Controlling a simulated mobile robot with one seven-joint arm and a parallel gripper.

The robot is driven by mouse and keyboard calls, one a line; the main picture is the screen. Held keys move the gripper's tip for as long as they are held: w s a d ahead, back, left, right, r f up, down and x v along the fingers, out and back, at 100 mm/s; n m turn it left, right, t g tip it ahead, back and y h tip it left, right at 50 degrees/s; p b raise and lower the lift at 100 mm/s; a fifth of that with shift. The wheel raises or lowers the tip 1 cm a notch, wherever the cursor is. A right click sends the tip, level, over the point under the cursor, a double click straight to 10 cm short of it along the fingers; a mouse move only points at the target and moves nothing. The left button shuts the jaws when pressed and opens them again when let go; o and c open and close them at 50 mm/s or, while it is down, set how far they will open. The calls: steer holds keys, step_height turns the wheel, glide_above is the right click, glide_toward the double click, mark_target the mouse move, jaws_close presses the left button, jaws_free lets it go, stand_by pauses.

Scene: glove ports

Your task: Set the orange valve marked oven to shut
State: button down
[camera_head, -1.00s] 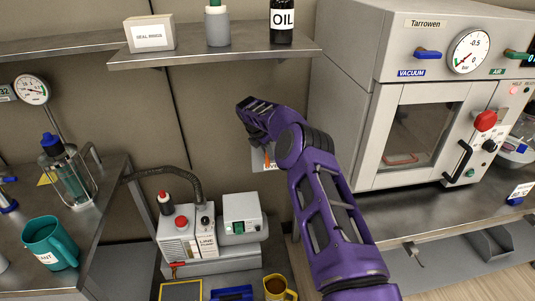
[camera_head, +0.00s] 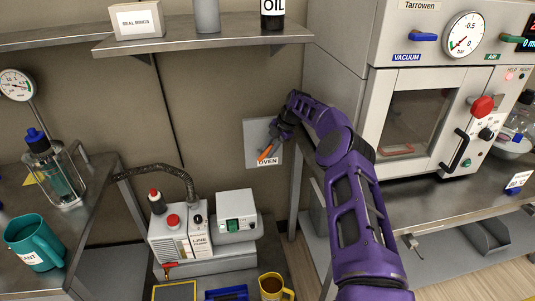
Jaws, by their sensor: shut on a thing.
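The orange valve handle (camera_head: 265,154) is on a grey wall plate (camera_head: 253,135) in the middle of the head view, above a white label reading OVEN (camera_head: 268,161). The handle slants, its free end down and to the left. My purple gripper (camera_head: 274,136) is at the plate from the right, shut on the upper part of the handle. The fingers and the valve's pivot are partly hidden by the gripper body.
My arm crosses in front of the bench leg and the grey oven cabinet (camera_head: 345,80) at right. A line pump (camera_head: 180,235) with a hose stands below left of the plate. A shelf (camera_head: 200,42) is above.

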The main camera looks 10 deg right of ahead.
steer(key=shift+d+f+y+b, duration=0.1)
steer(key=shift+y+b, duration=0.25)
steer(key=shift+y, duration=0.15)
steer(key=c, duration=0.8)
jaws_free()
steer(key=shift+o, duration=0.2)
step_height(320, 180, up, 10)
steer(key=shift+p, duration=0.8)
